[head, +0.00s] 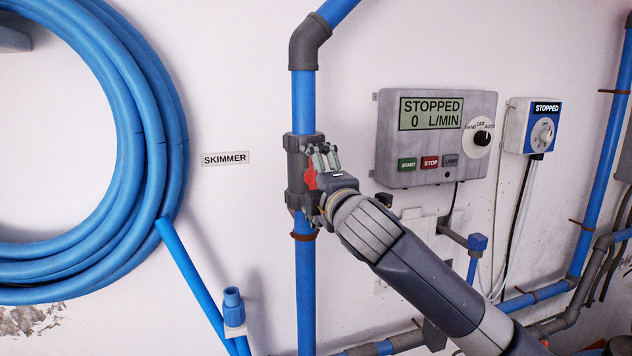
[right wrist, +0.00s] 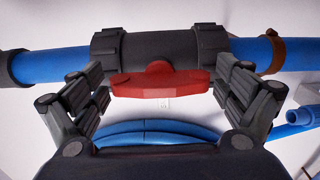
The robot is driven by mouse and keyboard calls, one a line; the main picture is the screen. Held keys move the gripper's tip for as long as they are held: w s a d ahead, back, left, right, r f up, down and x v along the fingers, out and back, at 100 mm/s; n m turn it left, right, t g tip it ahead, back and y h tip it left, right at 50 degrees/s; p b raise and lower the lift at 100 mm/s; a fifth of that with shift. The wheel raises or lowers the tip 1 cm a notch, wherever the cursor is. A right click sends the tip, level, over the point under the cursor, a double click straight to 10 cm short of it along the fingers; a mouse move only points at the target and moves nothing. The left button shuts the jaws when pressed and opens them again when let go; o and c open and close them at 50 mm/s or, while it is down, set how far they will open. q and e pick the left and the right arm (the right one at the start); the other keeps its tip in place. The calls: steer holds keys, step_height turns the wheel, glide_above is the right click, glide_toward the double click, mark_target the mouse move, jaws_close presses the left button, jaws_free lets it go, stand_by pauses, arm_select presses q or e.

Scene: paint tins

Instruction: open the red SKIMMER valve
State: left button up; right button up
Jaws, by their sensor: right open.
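The red SKIMMER valve handle (head: 310,178) sits on a dark grey valve body (head: 295,165) in the vertical blue pipe, right of the SKIMMER label (head: 225,158). My right gripper (head: 322,180) is at the valve and covers part of the handle in the head view. In the right wrist view the red handle (right wrist: 160,84) lies lengthwise along the pipe, between the two open fingers of my right gripper (right wrist: 160,90). A finger is close to each end of the handle; I cannot tell whether they touch it. My left gripper is not in view.
A grey control box (head: 436,138) reads STOPPED, 0 L/MIN, right of the valve. A smaller blue-and-white controller (head: 534,127) also reads STOPPED. A coiled blue hose (head: 150,110) hangs at left. Blue pipes (head: 590,190) run along the right wall.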

steer(key=v, duration=1.2)
